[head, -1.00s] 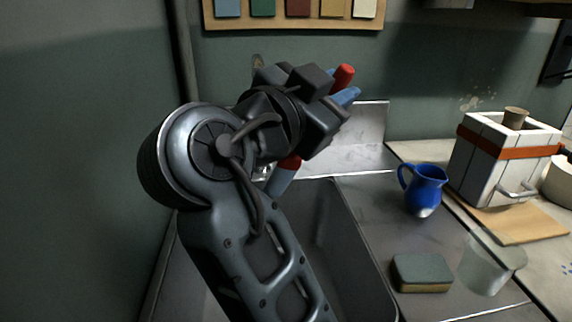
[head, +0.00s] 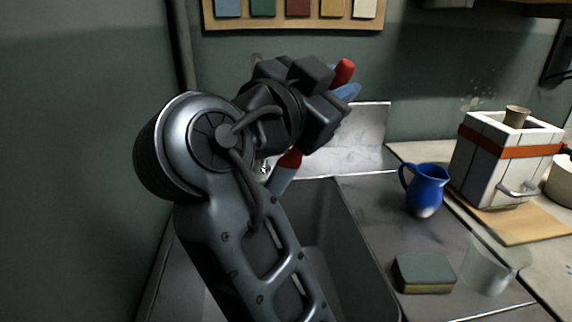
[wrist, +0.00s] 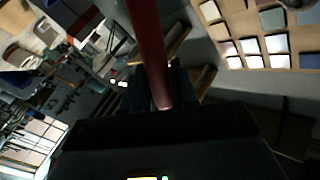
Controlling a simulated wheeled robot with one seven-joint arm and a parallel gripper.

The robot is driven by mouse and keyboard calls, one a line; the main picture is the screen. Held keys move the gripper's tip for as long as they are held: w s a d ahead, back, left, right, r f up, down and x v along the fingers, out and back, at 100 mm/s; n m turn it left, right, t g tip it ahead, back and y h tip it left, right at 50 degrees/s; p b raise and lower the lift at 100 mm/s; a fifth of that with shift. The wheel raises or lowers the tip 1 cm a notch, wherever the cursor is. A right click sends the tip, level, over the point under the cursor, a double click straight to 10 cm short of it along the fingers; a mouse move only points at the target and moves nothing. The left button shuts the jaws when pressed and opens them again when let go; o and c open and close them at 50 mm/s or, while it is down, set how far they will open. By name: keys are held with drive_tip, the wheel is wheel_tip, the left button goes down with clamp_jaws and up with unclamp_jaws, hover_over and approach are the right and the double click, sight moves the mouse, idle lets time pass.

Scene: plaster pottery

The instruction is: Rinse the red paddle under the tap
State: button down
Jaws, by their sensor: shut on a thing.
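My gripper (head: 342,98) is above the back of the sink, with its blue-grey fingertips partly hidden behind the dark gripper body. It is shut on the red paddle. One red end (head: 344,72) sticks up past the fingers. Another red part and a grey-blue piece (head: 281,181) show below the gripper, over the sink. In the wrist view the red shaft (wrist: 147,45) runs between the dark fingers. A small shiny metal bit (head: 264,168) beside my arm may be part of the tap. The rest of the tap is hidden, and I see no water.
The grey sink basin (head: 345,255) is partly covered by my arm. To its right are a blue jug (head: 426,190), a sponge (head: 424,272), a clear cup (head: 490,265) and a white tiled box (head: 495,170) on a wooden board (head: 525,222).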

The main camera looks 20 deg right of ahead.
drive_tip(key=shift+s+a, duration=0.1)
drive_tip(key=shift+a, duration=0.05)
drive_tip(key=shift+s+a+b, duration=0.15)
drive_tip(key=shift+a+b, duration=0.15)
drive_tip(key=shift+a, duration=0.1)
drive_tip(key=shift+d, duration=0.2)
idle(0.3)
drive_tip(key=shift+w+d+b, duration=0.25)
drive_tip(key=shift+d+b, duration=0.05)
drive_tip(key=shift+d, duration=0.05)
drive_tip(key=s+d, duration=0.3)
drive_tip(key=s, duration=0.4)
drive_tip(key=shift+s+b, duration=0.25)
drive_tip(key=shift+b, duration=0.05)
idle(0.5)
drive_tip(key=shift+r, duration=0.1)
idle(1.1)
